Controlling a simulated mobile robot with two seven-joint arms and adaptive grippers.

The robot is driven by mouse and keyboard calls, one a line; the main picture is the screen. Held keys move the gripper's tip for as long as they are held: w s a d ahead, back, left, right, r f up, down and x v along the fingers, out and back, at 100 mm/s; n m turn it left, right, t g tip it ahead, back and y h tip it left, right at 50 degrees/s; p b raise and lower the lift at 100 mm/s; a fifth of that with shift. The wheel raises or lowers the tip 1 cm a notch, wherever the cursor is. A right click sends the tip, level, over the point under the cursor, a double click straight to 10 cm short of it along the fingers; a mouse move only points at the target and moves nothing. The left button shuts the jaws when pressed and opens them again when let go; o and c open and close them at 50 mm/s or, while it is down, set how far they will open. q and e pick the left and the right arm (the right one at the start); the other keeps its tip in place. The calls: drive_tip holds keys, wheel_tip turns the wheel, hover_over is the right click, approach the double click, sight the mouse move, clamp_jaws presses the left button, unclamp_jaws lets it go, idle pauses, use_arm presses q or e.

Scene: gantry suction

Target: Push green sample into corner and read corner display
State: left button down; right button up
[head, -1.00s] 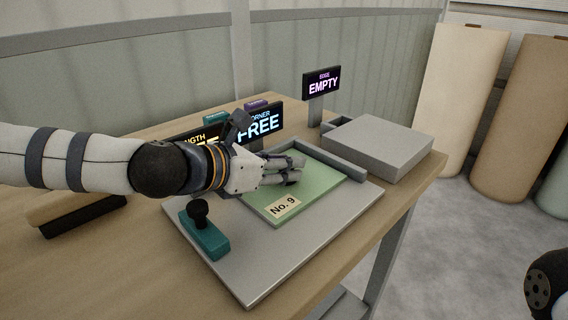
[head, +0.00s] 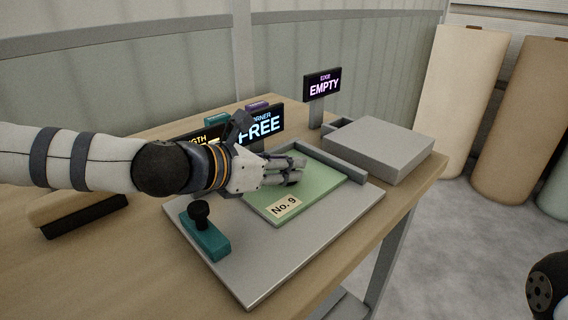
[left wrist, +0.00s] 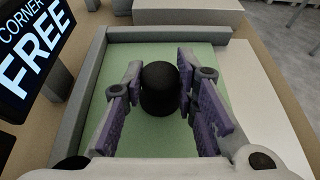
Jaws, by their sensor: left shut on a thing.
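The green sample (head: 318,187) is a flat sheet labelled No. 9, lying on a grey plate (head: 262,275). Grey fence bars (head: 335,160) border it at the back. In the left wrist view the sample (left wrist: 140,65) lies close along the far bar (left wrist: 160,34) and the left bar (left wrist: 84,90); I cannot tell if it touches them. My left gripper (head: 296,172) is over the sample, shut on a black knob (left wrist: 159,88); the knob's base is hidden. The corner display (head: 262,125) reads FREE, also in the left wrist view (left wrist: 35,45). My right gripper is not in view.
The edge display (head: 322,85) reads EMPTY. A partly hidden length display (head: 200,140) stands behind my arm. A teal block with a black knob (head: 205,235) sits on the plate's left part. A grey box (head: 378,148) stands at the right on the wooden table (head: 110,270).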

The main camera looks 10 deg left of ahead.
use_arm(q)
drive_tip(key=shift+w+a, duration=0.15)
drive_tip(key=shift+a, duration=0.05)
drive_tip(key=c, duration=1.2)
unclamp_jaws()
